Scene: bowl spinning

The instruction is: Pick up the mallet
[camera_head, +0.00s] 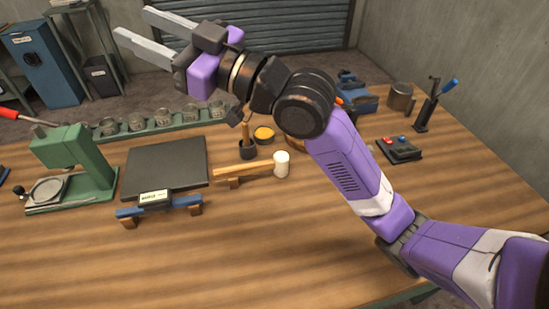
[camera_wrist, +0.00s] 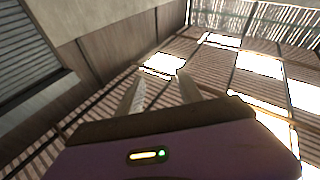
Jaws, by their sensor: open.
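The mallet (camera_head: 246,168) lies on the wooden bench with its light wooden handle pointing left. Its pale cylindrical head (camera_head: 281,164) is at the right end, and a small wooden block (camera_head: 230,182) sits under the handle. My gripper (camera_head: 130,22) is raised high above the back left of the bench, well apart from the mallet, open and empty.
A dark flat slab (camera_head: 165,168) and a blue holder (camera_head: 160,207) lie left of the mallet. A green press (camera_head: 70,165) stands farther left. The bench front (camera_head: 200,260) is clear.

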